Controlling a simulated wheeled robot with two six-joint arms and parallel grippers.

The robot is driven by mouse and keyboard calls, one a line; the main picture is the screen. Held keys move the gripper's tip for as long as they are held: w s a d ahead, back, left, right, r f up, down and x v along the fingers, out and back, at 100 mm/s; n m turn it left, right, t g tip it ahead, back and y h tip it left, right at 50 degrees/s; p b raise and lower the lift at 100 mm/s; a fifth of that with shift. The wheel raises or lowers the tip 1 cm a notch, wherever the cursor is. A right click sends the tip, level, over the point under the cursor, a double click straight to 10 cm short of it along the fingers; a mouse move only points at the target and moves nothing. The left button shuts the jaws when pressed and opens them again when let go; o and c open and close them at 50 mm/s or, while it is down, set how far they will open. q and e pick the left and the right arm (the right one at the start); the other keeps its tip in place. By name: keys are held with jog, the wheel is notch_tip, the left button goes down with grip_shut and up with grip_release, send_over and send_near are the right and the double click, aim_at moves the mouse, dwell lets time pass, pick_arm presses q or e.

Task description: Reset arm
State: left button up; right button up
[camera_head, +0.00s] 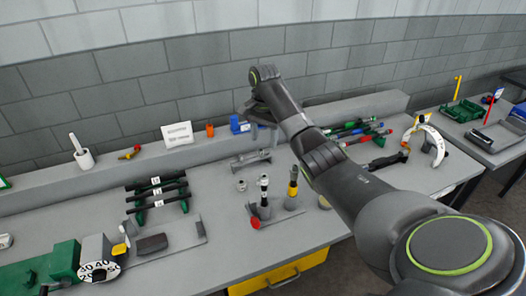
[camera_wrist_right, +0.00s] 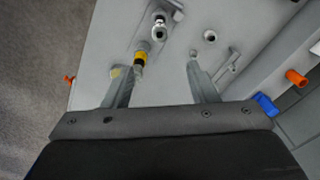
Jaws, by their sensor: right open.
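My right arm reaches in from the right of the head view and bends down over the back of the workbench. My right gripper (camera_head: 258,112) hangs above the bench near the grey ledge, partly hidden by its own wrist. In the right wrist view its two fingers (camera_wrist_right: 160,64) stand apart with nothing held between them. Below them are a yellow-and-black tool (camera_wrist_right: 140,58) and a small round metal part (camera_wrist_right: 210,35), apparently on the bench. My left gripper is not in view.
A rack of black bars (camera_head: 157,190) stands left of centre. Several upright tools, including a yellow-banded one (camera_head: 293,188), stand in the middle. Coloured-handled tools (camera_head: 355,132) lie to the right. A blue box (camera_head: 240,125) and white sign (camera_head: 177,135) sit at the back.

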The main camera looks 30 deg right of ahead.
jog(key=shift+r, duration=0.3)
jog(key=shift+f, duration=0.1)
